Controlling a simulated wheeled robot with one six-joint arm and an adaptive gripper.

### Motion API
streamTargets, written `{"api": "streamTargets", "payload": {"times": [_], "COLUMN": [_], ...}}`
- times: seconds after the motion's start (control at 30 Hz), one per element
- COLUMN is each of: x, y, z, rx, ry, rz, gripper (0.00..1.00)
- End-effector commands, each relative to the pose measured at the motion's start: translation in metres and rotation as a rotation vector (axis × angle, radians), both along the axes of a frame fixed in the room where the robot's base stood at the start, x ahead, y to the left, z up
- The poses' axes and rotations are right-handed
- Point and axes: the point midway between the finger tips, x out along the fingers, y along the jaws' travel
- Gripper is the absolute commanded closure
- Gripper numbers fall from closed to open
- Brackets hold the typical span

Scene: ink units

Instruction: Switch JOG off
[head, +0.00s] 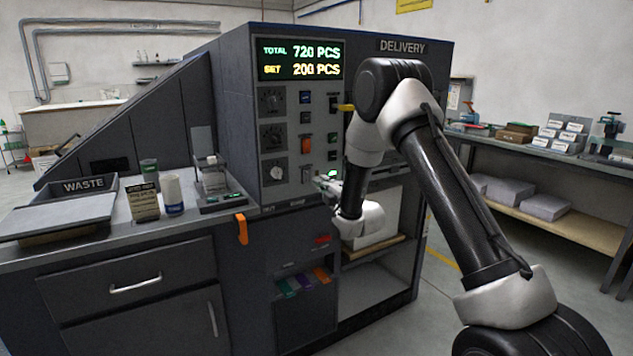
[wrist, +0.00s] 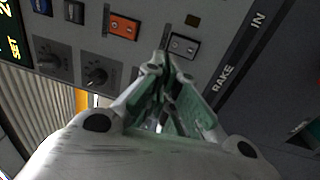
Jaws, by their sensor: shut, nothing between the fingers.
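The dark machine's control panel (head: 288,185) faces me, with switches and knobs on it. No JOG label is readable in either view. An orange rocker switch (head: 306,144) sits mid-panel; an orange rocker also shows in the wrist view (wrist: 123,26). A grey rocker switch (wrist: 184,46) lies just right of my fingertips in the wrist view. My gripper (head: 328,187) is at the lower part of the panel; its closed fingertips also show in the wrist view (wrist: 162,70). It is shut and empty. I cannot tell whether the fingertips touch the panel.
Dark knobs (head: 271,137) line the panel's left side, below a display (head: 300,59) reading TOTAL 720 PCS and SET 200 PCS. A counter (head: 110,232) with a WASTE tray (head: 75,204) and bottles stands left. Open floor lies at the right, before a shelf bench (head: 560,216).

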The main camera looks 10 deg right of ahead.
Motion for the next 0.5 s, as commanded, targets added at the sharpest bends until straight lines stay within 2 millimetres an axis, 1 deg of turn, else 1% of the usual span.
{"api": "streamTargets", "payload": {"times": [0.03, 0.1, 0.2, 0.33, 0.5], "x": [-0.008, -0.018, -0.028, -0.033, -0.034], "y": [-0.003, -0.006, -0.01, -0.011, -0.012], "z": [0.001, 0.003, 0.003, 0.005, 0.005], "rx": [-0.001, 0.0, -0.001, 0.0, 0.0], "ry": [0.002, 0.001, 0.002, 0.0, 0.0], "rz": [-0.001, -0.001, -0.001, -0.001, -0.001], "gripper": [1.0, 1.0, 1.0, 1.0, 1.0]}}
